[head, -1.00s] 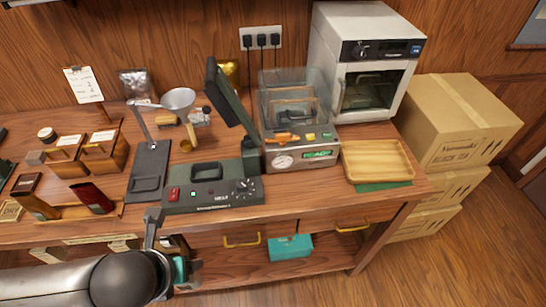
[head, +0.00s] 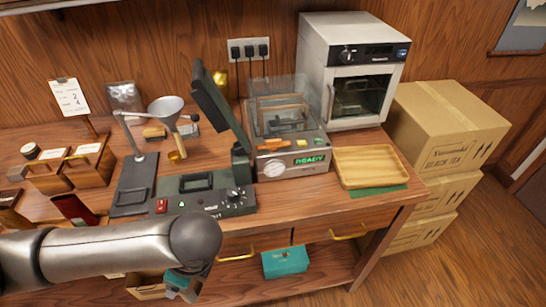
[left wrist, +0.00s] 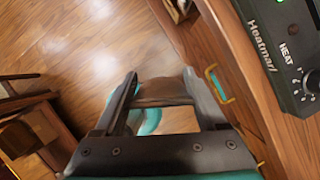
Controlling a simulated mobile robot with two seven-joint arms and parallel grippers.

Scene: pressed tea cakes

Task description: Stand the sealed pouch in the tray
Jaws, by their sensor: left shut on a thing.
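My left gripper (head: 183,285) hangs low in front of the bench, partly hidden by my own arm in the head view. In the left wrist view its two fingers (left wrist: 165,85) are shut on a brown thing (left wrist: 165,93), with a teal curved part just below it. I cannot tell for certain whether this is the sealed pouch. The wooden tray (head: 393,179) lies empty on a green mat (head: 375,192) at the bench's right end, well apart from the gripper. My right gripper is not in view.
A heat sealer (head: 190,203) with raised lid and a vacuum machine (head: 290,166) stand left of the tray. A white oven (head: 315,60) is behind it. Cardboard boxes (head: 450,115) stand right of the bench. A silver packet (head: 124,97) leans against the wall.

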